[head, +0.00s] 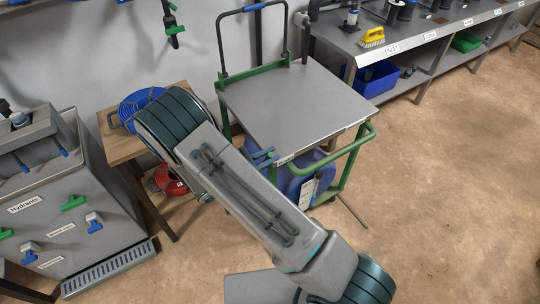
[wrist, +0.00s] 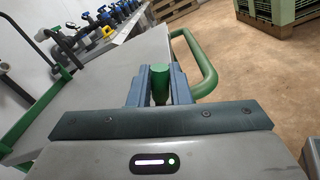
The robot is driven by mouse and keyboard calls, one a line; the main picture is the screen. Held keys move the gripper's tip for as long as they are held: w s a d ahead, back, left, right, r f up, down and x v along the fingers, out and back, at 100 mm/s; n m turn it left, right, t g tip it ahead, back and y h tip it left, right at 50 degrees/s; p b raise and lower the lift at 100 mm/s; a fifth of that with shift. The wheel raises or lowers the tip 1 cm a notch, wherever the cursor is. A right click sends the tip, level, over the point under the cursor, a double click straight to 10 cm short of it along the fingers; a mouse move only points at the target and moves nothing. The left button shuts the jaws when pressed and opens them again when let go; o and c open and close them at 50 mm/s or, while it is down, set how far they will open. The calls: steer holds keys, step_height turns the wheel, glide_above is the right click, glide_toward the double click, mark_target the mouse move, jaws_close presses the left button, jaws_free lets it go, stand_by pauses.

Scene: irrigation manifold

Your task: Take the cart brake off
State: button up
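The cart (head: 292,98) has a grey top, a green frame and a green rail (head: 355,141) at its near right end. In the wrist view its top (wrist: 110,75) lies to the left, with the rail (wrist: 204,65) curving at the right. My gripper (head: 264,157) is at the cart's near edge. In the wrist view my gripper's fingers (wrist: 159,88) stand on both sides of a short upright green post or grip (wrist: 159,80). Whether they press on it I cannot tell. I cannot make out whether this green part is the brake lever.
A blue container (head: 290,180) sits under the cart top. A thin grey rod (head: 351,209) sticks out low at the cart's right. A wooden table (head: 122,148) and the hydrant unit (head: 70,215) are at left. A long bench (head: 400,45) runs behind. The floor at right is clear.

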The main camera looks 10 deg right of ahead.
steer(key=o, duration=0.4)
steer(key=shift+a+r, duration=0.1)
steer(key=shift+r, duration=0.1)
steer(key=shift+c, duration=0.2)
steer(key=b+v, duration=0.1)
steer(key=v, duration=1.3)
steer(key=shift+b, duration=0.3)
